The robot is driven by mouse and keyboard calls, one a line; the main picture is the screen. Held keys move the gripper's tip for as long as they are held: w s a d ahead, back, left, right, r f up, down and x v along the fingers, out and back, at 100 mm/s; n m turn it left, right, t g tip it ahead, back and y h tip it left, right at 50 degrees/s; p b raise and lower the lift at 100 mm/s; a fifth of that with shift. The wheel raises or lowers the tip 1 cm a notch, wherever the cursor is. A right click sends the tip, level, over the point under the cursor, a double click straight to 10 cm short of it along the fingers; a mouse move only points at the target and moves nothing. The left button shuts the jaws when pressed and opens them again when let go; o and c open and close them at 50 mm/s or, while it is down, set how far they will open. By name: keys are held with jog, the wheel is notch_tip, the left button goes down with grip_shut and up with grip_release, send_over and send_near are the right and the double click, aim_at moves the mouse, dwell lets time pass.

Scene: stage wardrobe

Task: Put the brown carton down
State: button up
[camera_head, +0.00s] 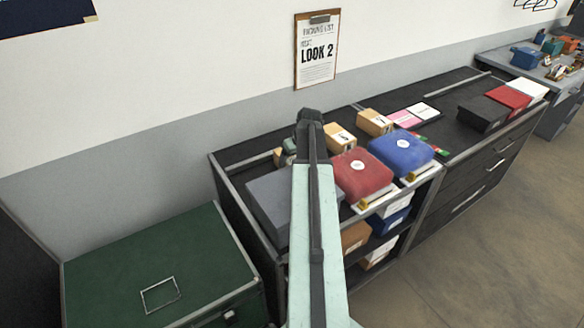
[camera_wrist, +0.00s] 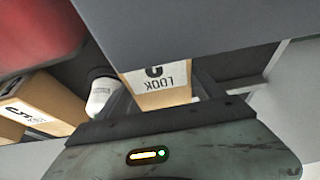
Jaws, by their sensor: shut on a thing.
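The brown carton (camera_wrist: 158,82) is between the two dark fingers of my gripper (camera_wrist: 166,96) in the wrist view, with a white label reading LOOK upside down. My gripper is shut on it. In the head view, a small tan patch (camera_head: 277,158) behind the grey box looks like this carton; my arm and the box hide most of that area. I cannot tell whether its underside touches the dark counter top (camera_head: 236,153).
A grey box (camera_wrist: 200,25) is close by the carton. Another tan carton (camera_wrist: 30,105) and a white rounded object (camera_wrist: 100,95) are to its left. Red (camera_head: 361,174) and blue (camera_head: 401,151) boxes stand farther right. A green chest (camera_head: 150,260) stands left of the counter.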

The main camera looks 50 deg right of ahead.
jog(key=shift+f+p, duration=0.1)
jog(key=shift+p, duration=0.2)
jog(key=shift+f, duration=0.2)
jog(key=o, duration=1.7)
jog(key=shift+s+r+p, duration=0.1)
jog(key=shift+r+p, duration=0.2)
jog(key=shift+r, duration=0.2)
jog(key=p+v, duration=1)
jog(key=v, duration=0.1)
jog(key=shift+r+p, duration=0.25)
jog(key=shift+p, duration=0.05)
jog(key=shift+f, duration=0.1)
